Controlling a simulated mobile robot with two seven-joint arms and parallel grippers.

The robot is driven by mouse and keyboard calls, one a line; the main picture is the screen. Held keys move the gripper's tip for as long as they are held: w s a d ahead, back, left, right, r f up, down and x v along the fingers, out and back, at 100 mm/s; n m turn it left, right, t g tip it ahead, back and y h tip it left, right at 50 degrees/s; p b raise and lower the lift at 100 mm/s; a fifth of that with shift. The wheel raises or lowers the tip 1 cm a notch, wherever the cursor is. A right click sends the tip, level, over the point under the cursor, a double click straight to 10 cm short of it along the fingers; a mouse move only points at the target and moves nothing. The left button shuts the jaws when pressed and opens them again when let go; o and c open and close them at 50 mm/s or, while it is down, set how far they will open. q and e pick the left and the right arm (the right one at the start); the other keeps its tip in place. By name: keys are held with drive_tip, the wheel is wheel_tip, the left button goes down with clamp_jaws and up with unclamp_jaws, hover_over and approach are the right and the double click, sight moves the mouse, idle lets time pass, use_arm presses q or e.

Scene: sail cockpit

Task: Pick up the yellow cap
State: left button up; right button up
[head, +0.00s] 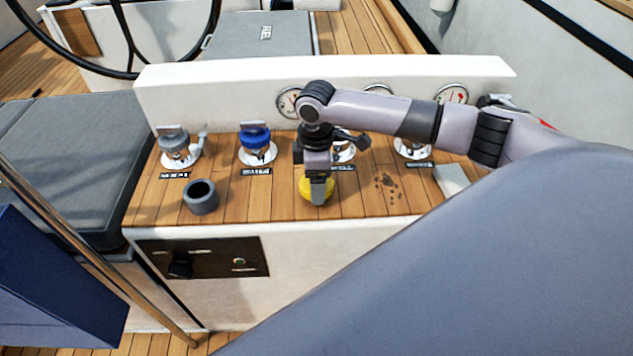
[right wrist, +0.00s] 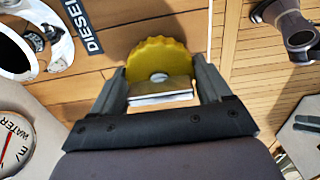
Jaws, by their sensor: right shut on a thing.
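The yellow cap (head: 307,188) is at the front middle of the wooden console top in the head view. It is round with a ridged rim, and my right gripper partly hides it there. In the right wrist view the yellow cap (right wrist: 158,62) sits between my two fingers, with a pale flat piece in front of it. My right gripper (head: 318,192) points down and is shut on the cap. I cannot tell whether the cap touches the wood. My left gripper is not in view.
A grey cup (head: 201,197) stands at the console's front left. Behind are a grey-capped fitting (head: 174,142) and a blue-capped fitting (head: 254,138). A white upright panel (head: 215,90) with gauges closes the back. A pale cloth (head: 451,179) and brown crumbs (head: 387,186) lie to the right.

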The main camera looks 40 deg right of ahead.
wheel_tip(320, 180, up, 22)
drive_tip(key=p, duration=0.5)
drive_tip(key=shift+r, duration=0.1)
idle(1.1)
drive_tip(key=shift+w, duration=0.1)
